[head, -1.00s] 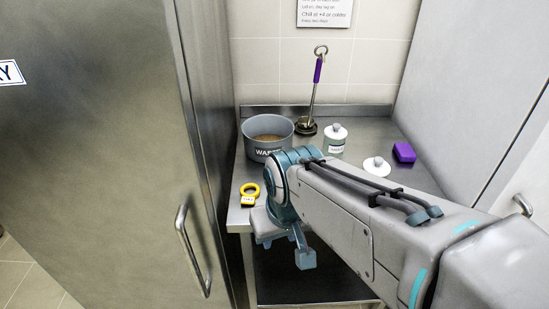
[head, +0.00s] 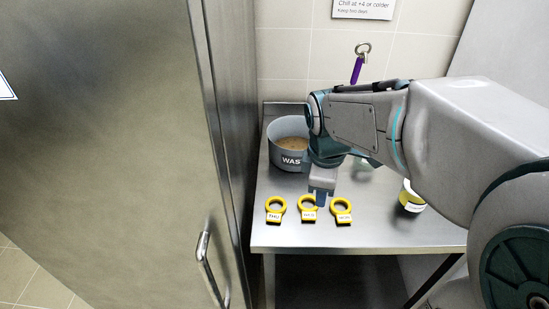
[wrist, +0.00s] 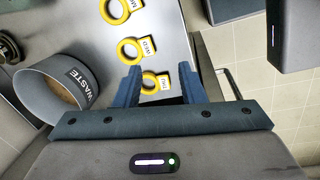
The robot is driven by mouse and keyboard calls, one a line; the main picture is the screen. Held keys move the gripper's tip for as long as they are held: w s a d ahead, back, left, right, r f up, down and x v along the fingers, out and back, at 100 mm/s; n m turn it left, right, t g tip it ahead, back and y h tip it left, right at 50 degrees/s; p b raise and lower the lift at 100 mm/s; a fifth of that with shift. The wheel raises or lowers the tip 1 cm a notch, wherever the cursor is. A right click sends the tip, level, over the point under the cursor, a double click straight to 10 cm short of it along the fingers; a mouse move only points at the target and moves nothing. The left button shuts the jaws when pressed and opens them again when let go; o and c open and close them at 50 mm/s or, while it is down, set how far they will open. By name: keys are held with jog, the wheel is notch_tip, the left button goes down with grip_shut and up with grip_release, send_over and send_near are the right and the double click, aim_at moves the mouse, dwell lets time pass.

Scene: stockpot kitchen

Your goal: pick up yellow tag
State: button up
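Three yellow ring-shaped tags with white labels lie in a row near the front of the steel counter: the left tag (head: 274,217), the middle tag (head: 308,215) and the right tag (head: 344,219). The left label seems to read THU. In the wrist view that tag (wrist: 149,87) appears between my fingers, with the WED tag (wrist: 121,49) and another tag (wrist: 107,12) above it. My gripper (head: 322,198) is over the counter, just above the middle and right tags in the head view. In the wrist view my gripper (wrist: 161,76) is open and empty.
A grey WASTE pot (head: 291,161) stands behind the tags. A tall steel door (head: 110,150) with a handle (head: 207,265) borders the counter on the left.

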jog(key=w+a+n, duration=0.4)
jog(key=w+n, duration=0.1)
jog(key=n, duration=0.3)
jog(key=n+g+p, duration=0.1)
jog(key=n, duration=0.8)
send_over(283, 207)
notch_tip(283, 207, down, 3)
jog(key=shift+y, duration=0.4)
jog(key=f, duration=0.8)
jog(key=shift+w+a, duration=0.2)
jog(key=shift+a, duration=0.05)
jog(key=shift+s+d+f, duration=0.1)
jog(key=shift+d+f, duration=0.05)
jog(key=shift+f, duration=1.2)
jog(key=shift+s+d+f, duration=0.1)
jog(key=shift+d+f, duration=0.05)
jog(key=shift+f, duration=1.2)
jog(key=shift+c, duration=0.3)
grip_shut()
